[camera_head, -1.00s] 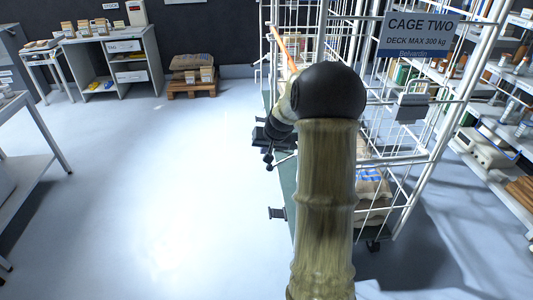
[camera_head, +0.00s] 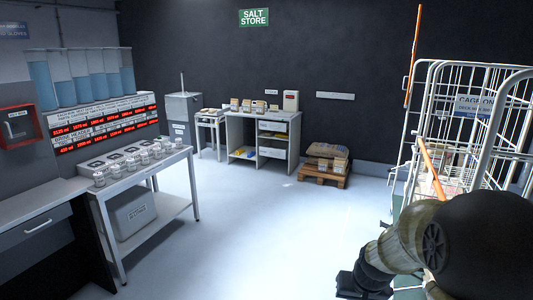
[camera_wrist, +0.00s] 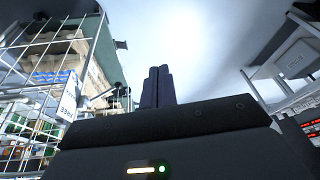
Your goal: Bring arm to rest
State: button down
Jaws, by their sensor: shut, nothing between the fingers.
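My gripper (camera_wrist: 157,86) is shut and empty, its two dark fingers side by side in the middle of the wrist view. In the head view my arm is at the lower right, with its dark round joint and pale link bent in front of the wire cage (camera_head: 470,105). The fingers cannot be made out there. I cannot tell whether the arm touches the cage.
Open floor (camera_head: 255,230) lies left of the arm. A table with several jars (camera_head: 190,205) stands at the left, below dispensers. A desk (camera_head: 262,140) and a pallet of sacks (camera_head: 322,178) stand by the back wall. The wrist view also shows cage wires (camera_wrist: 28,100).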

jog(key=s+a+r+n+g+p, duration=0.1)
jog(key=s+a, duration=0.5)
jog(key=s, duration=0.6)
jog(key=shift+s+a+r+n+p, duration=0.15)
jog(key=shift+s+r+n+p, duration=0.25)
jog(key=shift+n, duration=0.2)
jog(key=shift+w, duration=0.1)
